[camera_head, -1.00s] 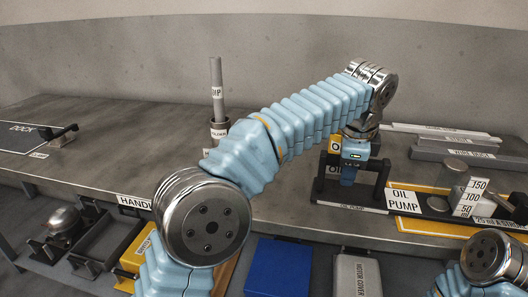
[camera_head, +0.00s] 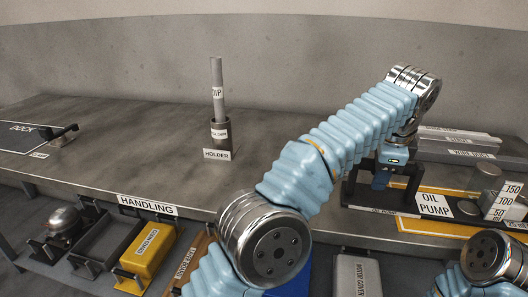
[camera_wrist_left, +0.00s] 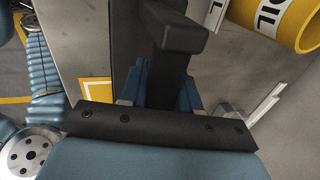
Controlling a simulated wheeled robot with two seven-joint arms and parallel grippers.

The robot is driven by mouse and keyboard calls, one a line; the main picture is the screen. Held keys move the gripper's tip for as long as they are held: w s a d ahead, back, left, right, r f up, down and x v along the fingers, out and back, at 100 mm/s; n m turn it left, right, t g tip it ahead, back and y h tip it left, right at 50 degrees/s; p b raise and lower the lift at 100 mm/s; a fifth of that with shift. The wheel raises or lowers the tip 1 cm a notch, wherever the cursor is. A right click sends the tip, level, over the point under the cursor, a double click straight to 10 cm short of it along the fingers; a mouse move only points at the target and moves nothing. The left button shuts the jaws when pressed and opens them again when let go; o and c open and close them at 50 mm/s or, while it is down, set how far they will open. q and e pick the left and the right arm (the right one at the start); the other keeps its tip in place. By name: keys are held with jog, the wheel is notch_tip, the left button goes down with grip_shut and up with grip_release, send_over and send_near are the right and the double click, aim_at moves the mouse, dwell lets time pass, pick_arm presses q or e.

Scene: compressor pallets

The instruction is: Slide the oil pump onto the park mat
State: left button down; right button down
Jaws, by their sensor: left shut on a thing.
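The oil pump shows as a yellow cylinder (camera_wrist_left: 292,32) at the top right of the left wrist view; in the head view my arm mostly hides it. It rides on a dark pallet (camera_head: 372,210) with a black upright handle and an OIL PUMP label. My left gripper (camera_head: 388,174) is shut on the handle; in the wrist view the black handle (camera_wrist_left: 178,38) rises between the fingers. The yellow-edged park mat (camera_head: 450,233) lies at the bench's right front, with the pallet's right part over it. My right gripper is out of view.
A stepped gauge block (camera_head: 505,202) marked 150, 100, 50 stands at the right. Long grey bars (camera_head: 465,152) lie behind. A holder (camera_head: 220,133) with a rod stands mid-bench. The bench left of the pallet is clear. Bins and a yellow block (camera_head: 150,255) sit below the front edge.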

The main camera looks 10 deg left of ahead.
pick_arm(q)
jog(key=c, duration=0.8)
grip_release()
jog(key=shift+d+f, duration=0.2)
jog(key=shift+f, duration=0.1)
jog(key=shift+o, duration=0.3)
jog(key=shift+r, duration=0.1)
jog(key=shift+a, duration=0.15)
